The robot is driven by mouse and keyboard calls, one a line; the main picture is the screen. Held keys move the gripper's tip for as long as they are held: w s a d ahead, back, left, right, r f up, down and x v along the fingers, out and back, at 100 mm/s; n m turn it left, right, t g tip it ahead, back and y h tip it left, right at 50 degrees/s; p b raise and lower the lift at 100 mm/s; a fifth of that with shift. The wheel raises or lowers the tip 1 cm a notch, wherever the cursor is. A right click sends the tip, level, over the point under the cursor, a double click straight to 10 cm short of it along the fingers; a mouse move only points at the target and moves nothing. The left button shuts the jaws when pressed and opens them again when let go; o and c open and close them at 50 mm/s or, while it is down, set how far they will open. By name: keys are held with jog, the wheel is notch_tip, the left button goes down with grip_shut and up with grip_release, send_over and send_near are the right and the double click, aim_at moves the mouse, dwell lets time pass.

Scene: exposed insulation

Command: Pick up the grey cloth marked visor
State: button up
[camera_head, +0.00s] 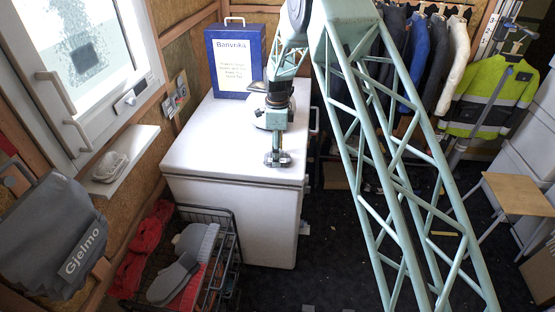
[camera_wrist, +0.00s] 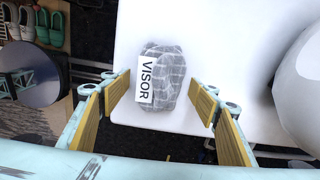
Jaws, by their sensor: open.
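The grey cloth (camera_wrist: 172,92) lies bunched on the white top of a chest (camera_wrist: 220,22) in the wrist view. It has a pale checked pattern and a white label reading VISOR on its left part. My gripper (camera_wrist: 162,98) is open, with one yellow-padded finger on each side of the cloth in the picture. I see no contact with the cloth, and the height gap is hard to judge. In the head view my gripper (camera_head: 278,159) is over the front part of the chest top, and the cloth cannot be made out clearly there.
A white rounded object (camera_wrist: 303,85) stands right of the cloth. A blue box marked Barivnka (camera_head: 234,60) stands at the back of the chest. Hanging jackets (camera_head: 437,55) are at the back right.

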jog(key=shift+f, duration=0.75)
jog(key=c, duration=0.9)
jog(key=shift+o, duration=0.2)
